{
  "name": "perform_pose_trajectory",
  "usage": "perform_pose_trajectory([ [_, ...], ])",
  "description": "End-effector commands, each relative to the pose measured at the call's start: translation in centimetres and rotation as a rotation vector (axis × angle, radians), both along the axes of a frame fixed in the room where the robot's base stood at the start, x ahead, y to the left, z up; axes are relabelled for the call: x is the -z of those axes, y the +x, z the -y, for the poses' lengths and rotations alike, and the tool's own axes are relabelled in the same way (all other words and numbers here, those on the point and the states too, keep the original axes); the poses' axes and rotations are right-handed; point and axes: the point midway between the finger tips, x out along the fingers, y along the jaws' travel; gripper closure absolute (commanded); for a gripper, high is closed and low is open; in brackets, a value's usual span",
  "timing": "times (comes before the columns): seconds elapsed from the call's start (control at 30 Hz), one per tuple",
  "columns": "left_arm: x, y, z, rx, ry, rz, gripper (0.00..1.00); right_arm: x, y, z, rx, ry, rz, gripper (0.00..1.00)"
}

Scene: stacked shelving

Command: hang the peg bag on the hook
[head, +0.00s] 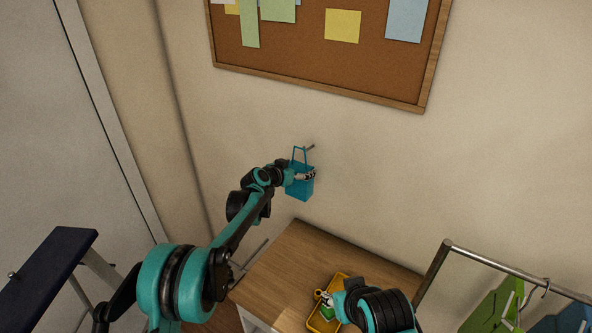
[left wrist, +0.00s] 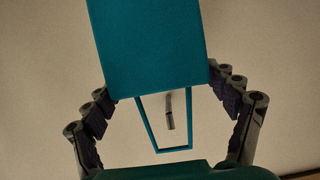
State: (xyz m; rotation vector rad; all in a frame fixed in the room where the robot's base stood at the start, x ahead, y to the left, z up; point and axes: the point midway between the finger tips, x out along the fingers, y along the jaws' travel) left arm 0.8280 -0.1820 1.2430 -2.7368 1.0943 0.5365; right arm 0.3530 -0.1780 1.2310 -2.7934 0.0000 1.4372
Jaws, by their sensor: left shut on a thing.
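The peg bag (head: 300,188) is a teal-blue box-like pouch with a thin loop handle (head: 299,154) on top. My left gripper (head: 306,175) is shut on it and holds it upright close to the wall. The bag (left wrist: 150,45) also fills the top of the left wrist view, between the two fingers. The hook (head: 310,148) is a thin metal peg on the wall, beside the loop in the head view. In the left wrist view the hook (left wrist: 168,112) shows within the loop's opening. I cannot tell whether it passes through. My right gripper (head: 325,298) is low, by a yellow tray.
The yellow tray (head: 316,324) with a green item sits on a wooden cabinet top (head: 290,262) below the bag. A corkboard (head: 290,45) with notes hangs above. A metal rail (head: 500,268) with green items stands at right. A dark-topped stool (head: 45,270) is at left.

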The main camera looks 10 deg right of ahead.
Motion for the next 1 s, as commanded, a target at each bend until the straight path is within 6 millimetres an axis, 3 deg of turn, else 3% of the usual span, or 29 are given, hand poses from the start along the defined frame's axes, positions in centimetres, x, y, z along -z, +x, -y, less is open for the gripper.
perform_pose_trajectory([
  [0.67, 0.3, 3.1, 3.0, -0.001, 0.000, 0.001, 0.64, -1.5, 0.0, 0.0, 0.000, 0.000, 0.000, 0.60],
  [1.0, 2.1, 3.8, 3.7, 0.000, -0.001, 0.001, 0.64, 0.0, 0.0, 0.0, 0.000, 0.000, 0.000, 0.60],
])
